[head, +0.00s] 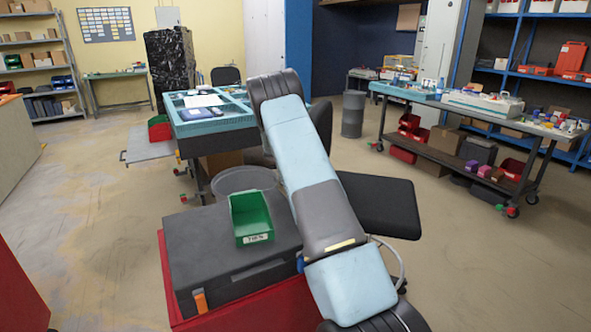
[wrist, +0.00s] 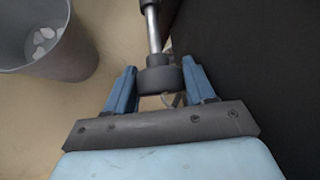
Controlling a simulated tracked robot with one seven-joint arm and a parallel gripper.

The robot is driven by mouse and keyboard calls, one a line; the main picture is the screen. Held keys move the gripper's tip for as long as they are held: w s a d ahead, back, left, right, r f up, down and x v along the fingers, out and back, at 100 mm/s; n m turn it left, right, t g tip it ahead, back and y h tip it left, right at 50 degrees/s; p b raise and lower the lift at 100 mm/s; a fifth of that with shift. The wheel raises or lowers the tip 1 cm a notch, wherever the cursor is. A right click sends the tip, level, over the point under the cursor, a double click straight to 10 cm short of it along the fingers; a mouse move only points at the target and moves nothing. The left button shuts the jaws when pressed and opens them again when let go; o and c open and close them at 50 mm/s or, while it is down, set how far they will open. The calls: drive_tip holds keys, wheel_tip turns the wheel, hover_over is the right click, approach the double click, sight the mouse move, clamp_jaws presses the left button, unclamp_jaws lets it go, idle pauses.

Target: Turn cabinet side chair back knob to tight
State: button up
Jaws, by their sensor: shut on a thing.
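A dark round knob (wrist: 157,79) on a shiny metal rod (wrist: 153,30) shows in the wrist view. My gripper (wrist: 158,82) has its two blue fingers on either side of the knob and is shut on it. A small bit of metal shows just below the knob. A large black surface (wrist: 260,60) fills the right of the wrist view, close to the right finger. In the head view a black pad (head: 380,205), seemingly part of a chair, shows right of my arm. My arm hides my gripper and the knob there. I cannot tell how tight the knob is.
A grey bin with white scraps (wrist: 45,35) stands left of my gripper. In the head view a green bin (head: 252,218) sits on a dark case (head: 190,260). A blue-topped workbench (head: 205,122) stands behind, a cart (head: 450,155) at right. Open floor lies between them.

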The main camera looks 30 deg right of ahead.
drive_tip(key=shift+a+f, duration=0.15)
drive_tip(key=shift+f, duration=0.05)
idle(0.4)
drive_tip(key=o, duration=0.8)
drive_tip(key=shift+o, duration=0.7)
drive_tip(key=shift+r, duration=0.1)
drive_tip(key=v, duration=0.7)
drive_tip(key=shift+s+a+r, duration=0.15)
drive_tip(key=shift+s+r, duration=0.05)
drive_tip(key=shift+r, duration=0.05)
